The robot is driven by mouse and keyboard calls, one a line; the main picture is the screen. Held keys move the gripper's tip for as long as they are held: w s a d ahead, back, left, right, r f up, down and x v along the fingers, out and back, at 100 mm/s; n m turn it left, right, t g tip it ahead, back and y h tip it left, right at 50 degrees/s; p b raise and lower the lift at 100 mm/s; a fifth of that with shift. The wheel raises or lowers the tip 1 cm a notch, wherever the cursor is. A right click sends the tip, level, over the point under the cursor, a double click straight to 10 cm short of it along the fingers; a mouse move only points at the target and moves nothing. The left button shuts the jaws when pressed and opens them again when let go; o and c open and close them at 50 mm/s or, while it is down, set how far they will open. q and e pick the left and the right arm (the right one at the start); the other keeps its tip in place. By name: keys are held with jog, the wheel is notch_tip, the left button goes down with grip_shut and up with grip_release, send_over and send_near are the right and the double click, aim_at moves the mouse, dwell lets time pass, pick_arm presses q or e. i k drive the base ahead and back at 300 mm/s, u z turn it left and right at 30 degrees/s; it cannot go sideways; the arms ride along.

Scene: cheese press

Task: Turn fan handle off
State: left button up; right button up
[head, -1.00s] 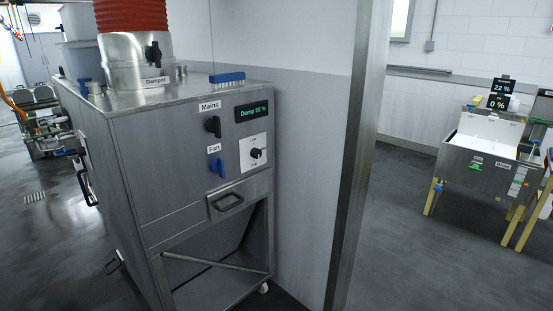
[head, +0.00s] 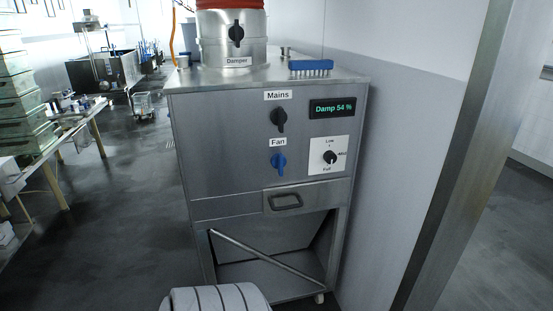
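The blue fan handle (head: 279,163) is on the front of a steel cabinet (head: 222,150), under a label reading "Fan" (head: 278,142). The handle's long side looks roughly upright. Neither of my grippers shows in the head view, and nothing touches the handle.
Above the fan handle is a black mains handle (head: 278,119). To the right are a "Damp 54 %" display (head: 332,108) and a Low–Full knob (head: 330,157). A drawer pull (head: 285,201) is below. A steel door post (head: 458,160) stands right; floor (head: 120,220) is open left.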

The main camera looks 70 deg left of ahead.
aim_at(278, 161)
jog(key=u, duration=0.75)
jog(key=i, duration=0.95)
jog(key=u, duration=0.8)
